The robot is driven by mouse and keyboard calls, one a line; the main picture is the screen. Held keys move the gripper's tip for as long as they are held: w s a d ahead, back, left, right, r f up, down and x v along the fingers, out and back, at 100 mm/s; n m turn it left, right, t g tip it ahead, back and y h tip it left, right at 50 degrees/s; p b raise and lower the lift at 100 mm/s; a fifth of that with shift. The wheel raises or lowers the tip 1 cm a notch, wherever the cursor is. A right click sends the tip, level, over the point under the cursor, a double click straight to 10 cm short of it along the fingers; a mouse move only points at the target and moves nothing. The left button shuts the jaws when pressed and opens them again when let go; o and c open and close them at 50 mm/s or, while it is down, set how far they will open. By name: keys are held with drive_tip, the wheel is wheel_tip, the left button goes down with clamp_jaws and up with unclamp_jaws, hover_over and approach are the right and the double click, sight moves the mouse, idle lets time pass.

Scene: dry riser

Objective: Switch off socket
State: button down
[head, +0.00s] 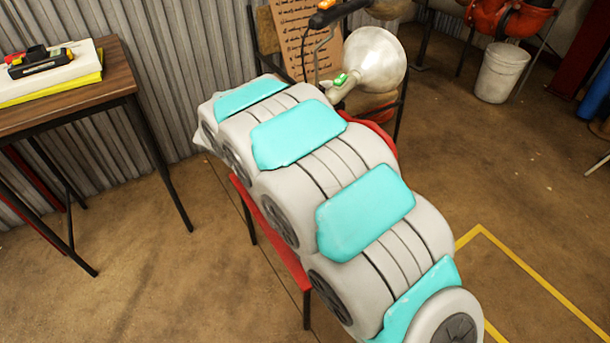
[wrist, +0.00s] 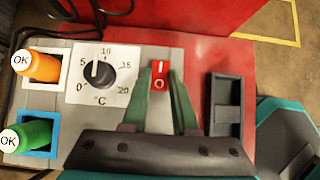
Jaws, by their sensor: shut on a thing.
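A red rocker switch (wrist: 160,75) marked "I" and "O" sits on a grey panel (wrist: 190,60) in the wrist view. My gripper (wrist: 160,92) is at the switch, with one green finger on its left and one on its right, closed around its sides. The fingers partly hide the panel beside the switch. In the head view my arm covers the panel and my gripper. I cannot tell which socket the switch belongs to.
Left of the switch are a black dial (wrist: 98,73) with a °C scale, an orange knob (wrist: 38,66) and a green knob (wrist: 30,135). A dark rectangular fitting (wrist: 226,105) is on the right. A wooden table (head: 60,103) stands left, a white bucket (head: 500,73) behind.

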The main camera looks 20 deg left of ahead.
drive_tip(key=shift+s+a+f+t+h, duration=0.15)
drive_tip(key=shift+t+h, duration=0.15)
drive_tip(key=shift+t, duration=0.2)
drive_tip(key=c, duration=0.7)
unclamp_jaws()
drive_tip(key=v, duration=0.7)
drive_tip(key=shift+s+a+r, duration=0.2)
drive_tip(key=shift+s+r, duration=0.05)
